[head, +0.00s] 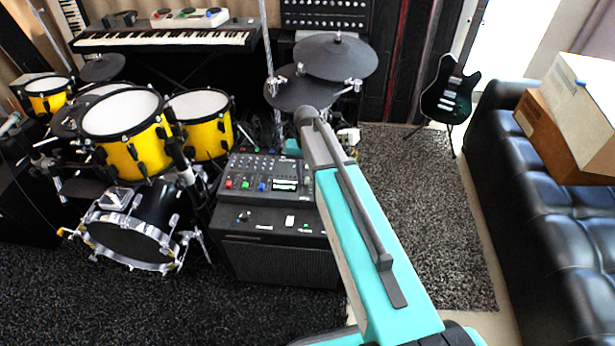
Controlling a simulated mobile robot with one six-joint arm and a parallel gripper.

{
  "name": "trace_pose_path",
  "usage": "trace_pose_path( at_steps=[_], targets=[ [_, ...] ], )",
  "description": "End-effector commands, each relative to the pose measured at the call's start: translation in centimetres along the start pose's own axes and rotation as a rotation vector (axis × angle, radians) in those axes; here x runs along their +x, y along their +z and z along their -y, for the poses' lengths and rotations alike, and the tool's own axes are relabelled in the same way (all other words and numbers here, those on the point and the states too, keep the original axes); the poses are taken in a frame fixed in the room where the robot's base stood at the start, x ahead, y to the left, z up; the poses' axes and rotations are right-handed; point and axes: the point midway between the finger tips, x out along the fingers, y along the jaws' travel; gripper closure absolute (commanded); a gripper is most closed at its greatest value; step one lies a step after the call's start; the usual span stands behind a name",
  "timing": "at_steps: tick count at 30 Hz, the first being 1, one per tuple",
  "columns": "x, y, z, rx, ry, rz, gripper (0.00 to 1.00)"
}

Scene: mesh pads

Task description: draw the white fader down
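A small white cap (290,221), which looks like the white fader, sits on the top panel of a black cabinet (275,262) in the middle of the head view. The cap is too small for me to make out its slot or exact position along it. My teal and grey arm rises from the bottom right and passes just right of the cabinet. My gripper cannot be made out; the arm's far end is hidden behind its own links.
A mixer (262,176) with coloured buttons stands directly behind the panel. Yellow drums (128,128) and a bass drum (130,238) crowd the left. Cymbals (336,56) stand behind my arm. A black sofa (535,200) with boxes lines the right. Grey rug (445,215) is clear.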

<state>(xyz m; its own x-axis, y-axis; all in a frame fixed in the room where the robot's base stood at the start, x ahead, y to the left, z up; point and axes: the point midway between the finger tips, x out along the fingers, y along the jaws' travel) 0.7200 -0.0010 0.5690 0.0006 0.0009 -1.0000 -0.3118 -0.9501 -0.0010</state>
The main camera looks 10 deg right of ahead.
Motion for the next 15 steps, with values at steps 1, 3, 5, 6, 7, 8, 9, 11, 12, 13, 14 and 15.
trace_pose_path(
  at_steps=[1, 3, 5, 6, 7, 8, 9, 11, 12, 13, 14, 15],
  targets=[
    [0.38, 0.02, 0.01, 0.0, 0.0, 0.001, 0.68],
    [0.65, 0.03, 0.02, 0.0, 0.0, 0.001, 0.68],
    [0.77, 0.04, 0.02, -0.001, 0.0, 0.001, 0.68],
    [0.81, 0.04, 0.03, -0.001, 0.0, 0.001, 0.68],
    [0.82, 0.04, 0.04, -0.001, 0.0, 0.001, 0.68],
    [0.82, 0.04, 0.04, -0.001, 0.0, 0.001, 0.68],
    [0.82, 0.04, 0.04, -0.001, 0.0, 0.001, 0.68],
    [0.81, 0.04, 0.05, -0.001, 0.0, 0.0, 0.68],
    [0.81, 0.05, 0.06, -0.001, 0.0, 0.0, 0.68],
    [0.8, 0.05, 0.06, -0.001, 0.0, 0.0, 0.68],
    [0.8, 0.05, 0.07, -0.001, 0.0, 0.0, 0.71],
    [0.8, 0.05, 0.07, -0.001, 0.0, 0.0, 0.78]
  ],
)
